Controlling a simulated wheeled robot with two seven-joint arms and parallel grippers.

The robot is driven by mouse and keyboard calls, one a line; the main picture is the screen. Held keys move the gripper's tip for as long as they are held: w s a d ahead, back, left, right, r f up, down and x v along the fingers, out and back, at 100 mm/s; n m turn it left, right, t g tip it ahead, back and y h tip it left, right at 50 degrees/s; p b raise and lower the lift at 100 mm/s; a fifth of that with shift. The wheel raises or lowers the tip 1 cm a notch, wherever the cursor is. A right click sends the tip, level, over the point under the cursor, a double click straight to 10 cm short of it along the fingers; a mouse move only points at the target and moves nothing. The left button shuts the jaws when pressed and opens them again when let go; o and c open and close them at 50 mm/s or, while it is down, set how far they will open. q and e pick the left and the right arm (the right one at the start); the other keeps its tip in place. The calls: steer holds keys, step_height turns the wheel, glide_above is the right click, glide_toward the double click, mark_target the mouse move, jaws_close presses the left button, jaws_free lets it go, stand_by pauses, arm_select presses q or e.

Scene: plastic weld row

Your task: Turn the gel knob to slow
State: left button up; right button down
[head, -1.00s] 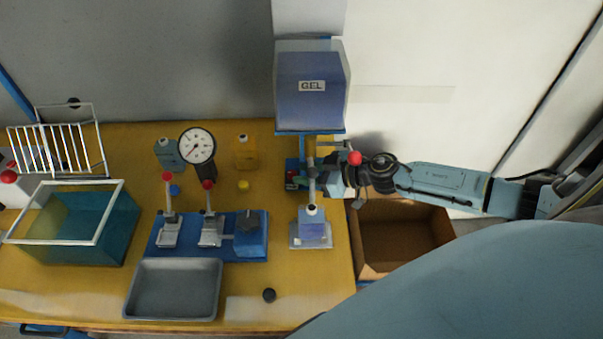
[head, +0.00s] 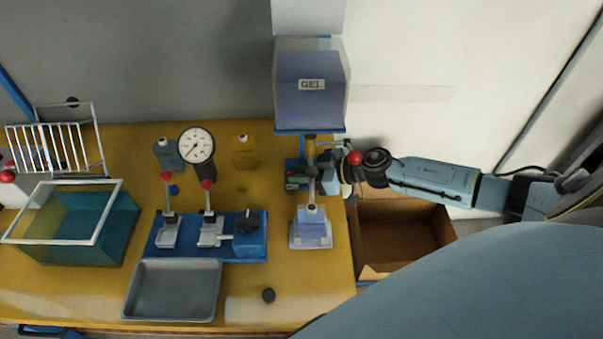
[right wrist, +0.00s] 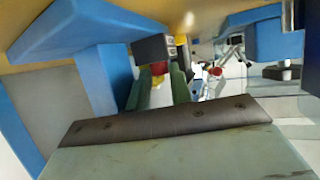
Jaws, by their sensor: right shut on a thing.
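The gel dispenser (head: 312,92) is a translucent blue tank labelled GEL on a stand at the back right of the table. My right gripper (head: 298,179) reaches in from the right below the tank, beside the stand. In the right wrist view its green fingers (right wrist: 157,82) are shut on a small part, which I take to be the gel knob. Red and white show between the fingers, with a black block just beyond. The knob's pointer and any slow mark cannot be made out. My left gripper is not in view.
A blue-white block on a plate (head: 310,232) stands in front of the dispenser. A cardboard box (head: 403,268) is right of the table. A blue fixture with clamps (head: 190,252), a grey tray (head: 172,290) and a teal tank (head: 112,240) are to the left.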

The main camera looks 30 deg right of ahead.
steer(key=shift+n+g+y, duration=0.3)
steer(key=shift+n+y, duration=0.1)
steer(key=c, duration=1.5)
jaws_free()
steer(key=shift+c, duration=0.2)
steer(key=shift+m+h, duration=0.3)
